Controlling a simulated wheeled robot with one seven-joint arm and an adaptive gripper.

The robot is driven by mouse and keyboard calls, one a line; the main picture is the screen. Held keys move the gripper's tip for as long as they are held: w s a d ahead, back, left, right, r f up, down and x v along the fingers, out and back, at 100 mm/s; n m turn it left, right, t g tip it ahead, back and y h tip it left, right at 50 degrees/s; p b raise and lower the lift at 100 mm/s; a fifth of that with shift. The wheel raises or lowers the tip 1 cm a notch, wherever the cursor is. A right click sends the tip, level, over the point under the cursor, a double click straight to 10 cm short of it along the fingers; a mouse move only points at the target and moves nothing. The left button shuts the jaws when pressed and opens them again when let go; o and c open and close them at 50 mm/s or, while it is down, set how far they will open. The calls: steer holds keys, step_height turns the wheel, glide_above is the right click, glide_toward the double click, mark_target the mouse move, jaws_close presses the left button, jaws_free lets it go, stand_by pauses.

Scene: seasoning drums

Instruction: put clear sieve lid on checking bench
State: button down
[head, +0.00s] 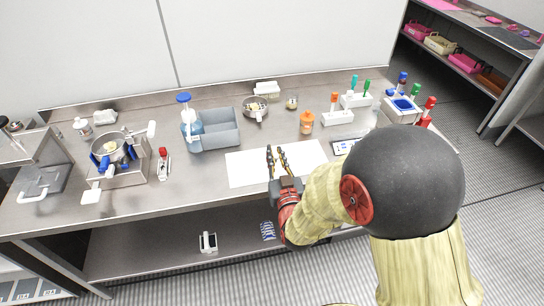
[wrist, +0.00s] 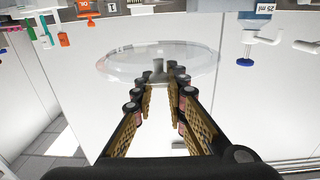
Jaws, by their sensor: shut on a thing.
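The clear sieve lid (wrist: 125,62) is a transparent round disc with a thin rim, seen beyond my fingers in the wrist view. My gripper (wrist: 163,80) is shut on its small grey knob (wrist: 158,67). In the head view my gripper (head: 276,151) is over the white sheet (head: 240,167) on the steel bench (head: 205,183), near its front edge. The lid is too transparent to make out in the head view. I cannot tell how high it is above the sheet.
A grey bin (head: 220,132) and a blue-capped bottle (head: 187,115) stand left of the sheet. An orange shaker (head: 306,123) and a small pan (head: 254,109) stand behind it. A machine with a metal bowl (head: 112,150) is further left. Caddies with coloured-handled tools (head: 340,116) are right.

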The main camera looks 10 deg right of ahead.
steer(key=w+f+b, duration=0.1)
steer(key=w+f, duration=0.2)
steer(key=w, duration=0.1)
steer(key=w+f+b, duration=0.1)
steer(key=w+f, duration=0.1)
steer(key=w, duration=0.1)
steer(key=w+f+b, duration=0.2)
steer(key=w+f, duration=0.1)
steer(key=w, duration=0.1)
steer(key=shift+w+d+f, duration=0.35)
steer(key=shift+d, duration=0.05)
steer(key=shift+w+f, duration=0.15)
steer(key=shift+f, duration=0.05)
steer(key=shift+w+f+b, duration=0.1)
steer(key=shift+f+b, duration=0.75)
steer(key=shift+f, duration=0.75)
steer(key=shift+f, duration=0.1)
steer(key=shift+f, duration=0.1)
steer(key=c, duration=1.8)
jaws_free()
